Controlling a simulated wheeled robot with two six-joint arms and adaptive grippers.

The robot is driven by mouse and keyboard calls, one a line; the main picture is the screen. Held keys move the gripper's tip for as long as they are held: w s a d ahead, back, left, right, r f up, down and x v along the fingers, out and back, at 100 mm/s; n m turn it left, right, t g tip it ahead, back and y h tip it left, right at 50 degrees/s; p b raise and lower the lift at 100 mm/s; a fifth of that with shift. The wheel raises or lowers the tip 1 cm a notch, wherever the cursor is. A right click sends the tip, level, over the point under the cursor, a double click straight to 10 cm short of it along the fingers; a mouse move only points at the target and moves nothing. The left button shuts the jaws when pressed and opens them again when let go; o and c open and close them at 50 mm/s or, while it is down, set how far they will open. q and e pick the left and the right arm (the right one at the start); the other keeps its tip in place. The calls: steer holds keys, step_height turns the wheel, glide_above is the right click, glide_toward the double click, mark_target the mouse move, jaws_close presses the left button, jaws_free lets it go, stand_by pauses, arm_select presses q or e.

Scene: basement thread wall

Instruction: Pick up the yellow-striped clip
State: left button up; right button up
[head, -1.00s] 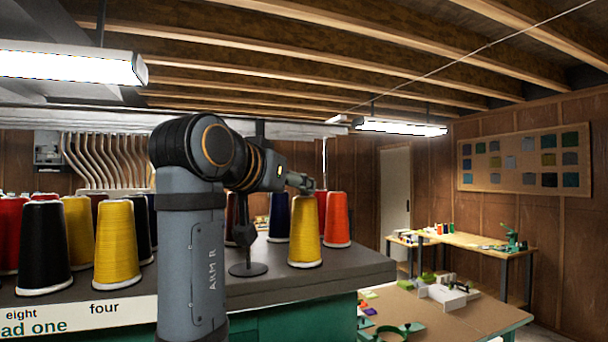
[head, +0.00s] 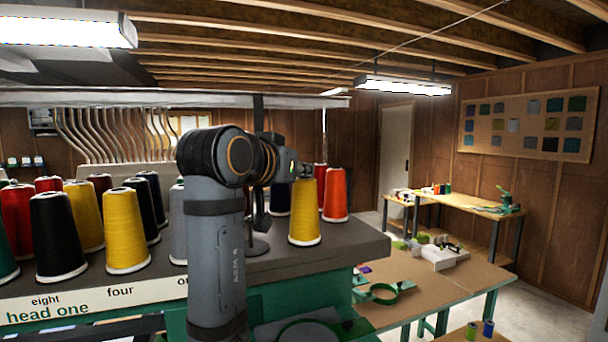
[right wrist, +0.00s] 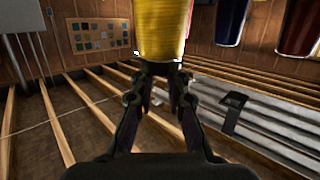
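I cannot make out a yellow-striped clip in either view. My right gripper (head: 304,170) reaches to the upper part of a yellow thread cone (head: 304,213) on the dark machine top. In the right wrist view, which looks upside down, the fingers (right wrist: 162,78) stand apart with a gap between them. Their tips are close to the narrow end of a yellow cone (right wrist: 162,30); I cannot tell whether they touch it. My left gripper is in neither view.
Several thread cones crowd the machine top (head: 340,246), including an orange cone (head: 335,195) beside the yellow one. A brown table (head: 440,295) at the right bears a green hoop (head: 383,293) and a white holder (head: 438,257). A workbench (head: 455,206) stands behind.

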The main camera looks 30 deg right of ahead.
steer(key=shift+r, duration=0.1)
stand_by(0.3)
steer(key=shift+r, duration=0.3)
step_height(320, 180, up, 3)
steer(key=shift+f+b, duration=0.2)
steer(key=shift+b, duration=0.4)
steer(key=s+a+r+b, duration=0.1)
steer(key=s+r, duration=0.2)
steer(key=s, duration=0.1)
steer(key=s+a+r+b, duration=0.2)
steer(key=s+r, duration=0.1)
steer(key=s, duration=0.1)
steer(key=s+a+r+b, duration=0.1)
steer(key=s+r, duration=0.2)
steer(key=s, duration=0.2)
steer(key=shift+s+a+r, duration=0.1)
steer(key=shift+a+r, duration=0.2)
steer(key=shift+a, duration=0.1)
